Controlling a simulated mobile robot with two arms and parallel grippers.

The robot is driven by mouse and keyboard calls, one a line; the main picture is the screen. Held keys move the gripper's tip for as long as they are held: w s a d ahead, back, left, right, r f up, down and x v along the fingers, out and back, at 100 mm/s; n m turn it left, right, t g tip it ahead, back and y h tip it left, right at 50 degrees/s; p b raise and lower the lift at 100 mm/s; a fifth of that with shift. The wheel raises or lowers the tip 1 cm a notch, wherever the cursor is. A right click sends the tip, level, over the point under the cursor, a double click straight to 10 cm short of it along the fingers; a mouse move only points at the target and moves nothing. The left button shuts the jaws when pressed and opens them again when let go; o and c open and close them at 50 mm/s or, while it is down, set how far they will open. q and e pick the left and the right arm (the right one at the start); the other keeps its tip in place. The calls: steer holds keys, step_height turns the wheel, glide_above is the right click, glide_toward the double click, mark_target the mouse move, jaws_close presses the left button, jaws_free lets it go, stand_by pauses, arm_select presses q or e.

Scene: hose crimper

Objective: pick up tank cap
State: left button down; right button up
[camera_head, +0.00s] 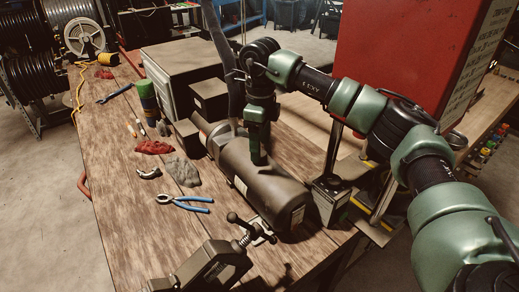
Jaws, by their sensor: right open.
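A dark cylindrical tank (262,188) lies on its side on the wooden workbench. My right arm comes in from the right, bends over the tank and points down. My right gripper (258,160) is at the top of the tank, at its middle, and looks close to or touching its surface. Its fingers are small and dark, but it is open. I cannot make out the tank cap; the gripper and wrist may cover it. My left gripper is not in view.
Blue-handled pliers (186,203), a red cloth (154,147) and a grey cloth (183,170) lie left of the tank. A metal box (180,70) stands behind. A vise-like device (215,266) is in front. A tall red cabinet (405,55) is at the right.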

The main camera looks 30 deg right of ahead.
steer(key=shift+f, duration=0.95)
steer(key=c, duration=1.2)
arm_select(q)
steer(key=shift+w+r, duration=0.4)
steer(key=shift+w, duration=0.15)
arm_select(e)
steer(key=shift+c, duration=0.2)
steer(key=shift+r, duration=0.1)
